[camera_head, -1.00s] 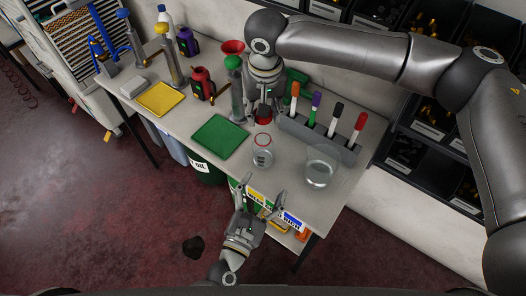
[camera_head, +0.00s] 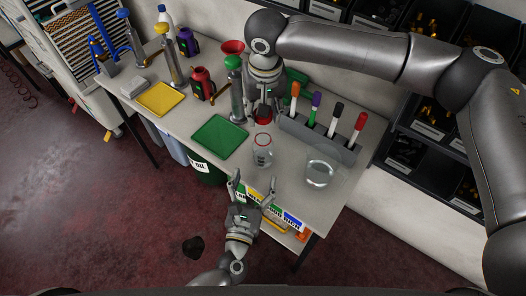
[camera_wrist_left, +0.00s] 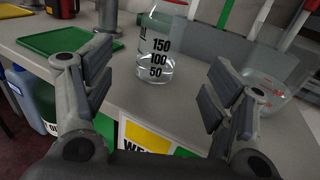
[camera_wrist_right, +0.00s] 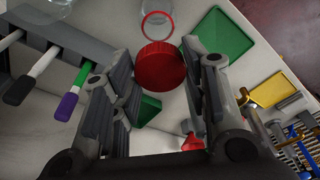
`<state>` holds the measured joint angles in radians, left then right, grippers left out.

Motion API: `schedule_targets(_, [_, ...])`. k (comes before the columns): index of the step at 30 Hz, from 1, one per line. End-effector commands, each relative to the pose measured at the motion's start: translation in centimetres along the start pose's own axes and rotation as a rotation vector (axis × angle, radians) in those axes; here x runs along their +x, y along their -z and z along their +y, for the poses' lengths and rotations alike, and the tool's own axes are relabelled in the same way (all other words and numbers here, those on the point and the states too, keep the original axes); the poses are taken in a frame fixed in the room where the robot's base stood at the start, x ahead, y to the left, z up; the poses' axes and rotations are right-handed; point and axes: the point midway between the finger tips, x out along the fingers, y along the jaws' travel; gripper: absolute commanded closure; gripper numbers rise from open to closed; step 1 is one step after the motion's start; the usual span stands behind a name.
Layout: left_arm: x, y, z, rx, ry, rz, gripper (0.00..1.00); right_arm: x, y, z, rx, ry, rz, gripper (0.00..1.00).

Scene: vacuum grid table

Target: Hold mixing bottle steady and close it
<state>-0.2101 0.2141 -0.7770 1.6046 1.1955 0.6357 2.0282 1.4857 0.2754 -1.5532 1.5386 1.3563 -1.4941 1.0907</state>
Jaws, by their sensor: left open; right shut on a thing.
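The clear mixing bottle (camera_head: 263,157) stands upright near the table's front edge. It has a red ring at its open mouth and printed volume marks, and it shows in the left wrist view (camera_wrist_left: 157,52). My left gripper (camera_head: 254,180) is open and empty in front of the bottle, which lies beyond and between its spread fingers in the left wrist view (camera_wrist_left: 162,75). My right gripper (camera_wrist_right: 160,72) is shut on a round red cap (camera_wrist_right: 160,66), held behind the bottle, apart from it.
A glass beaker (camera_head: 320,170) stands to the right, before a grey rack (camera_head: 318,140) of coloured markers. A green tray (camera_head: 220,136) lies left of the bottle. A green-topped dispenser (camera_head: 236,88) stands close left of my right gripper.

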Motion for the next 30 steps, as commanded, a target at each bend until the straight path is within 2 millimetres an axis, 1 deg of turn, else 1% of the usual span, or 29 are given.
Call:
schedule_targets(1, [1.2, -0.1, 0.0, -0.001, 0.0, -0.003, 0.23, 0.0, 0.0, 0.0, 0.0, 0.0, 0.0, 0.65])
schedule_targets(6, [4.5, -0.1, 0.0, 0.0, 0.0, -0.002, 0.23, 0.0, 0.0, 0.0, 0.0, 0.0, 0.0, 0.65])
schedule_targets(9, [6.0, -0.1, 0.0, 0.0, -0.001, -0.001, 0.23, 0.0, 0.0, 0.0, 0.0, 0.0, 0.0, 0.65])
schedule_targets(12, [7.2, 0.0, 0.0, 0.001, 0.0, 0.0, 0.23, 0.0, 0.0, 0.0, 0.0, 0.0, 0.0, 0.65])
schedule_targets(15, [8.0, 0.0, 0.0, 0.001, 0.0, 0.0, 0.23, 0.0, 0.0, 0.0, 0.0, 0.0, 0.0, 0.65])
schedule_targets(18, [8.3, 0.1, 0.0, 0.0, 0.0, 0.002, 0.23, 0.0, 0.0, 0.0, 0.0, 0.0, 0.0, 0.65])
schedule_targets(26, [8.4, 0.0, 0.0, 0.0, 0.001, 0.002, 0.23, 0.0, 0.0, 0.0, 0.0, 0.0, 0.0, 0.65])
schedule_targets(27, [8.4, 0.0, 0.0, 0.0, 0.001, 0.001, 0.24, 0.0, 0.0, 0.0, 0.0, 0.0, 0.0, 0.65])
schedule_targets(30, [8.4, 0.0, 0.0, 0.0, 0.001, 0.001, 0.37, 0.0, 0.0, 0.0, 0.0, 0.0, 0.0, 0.65])
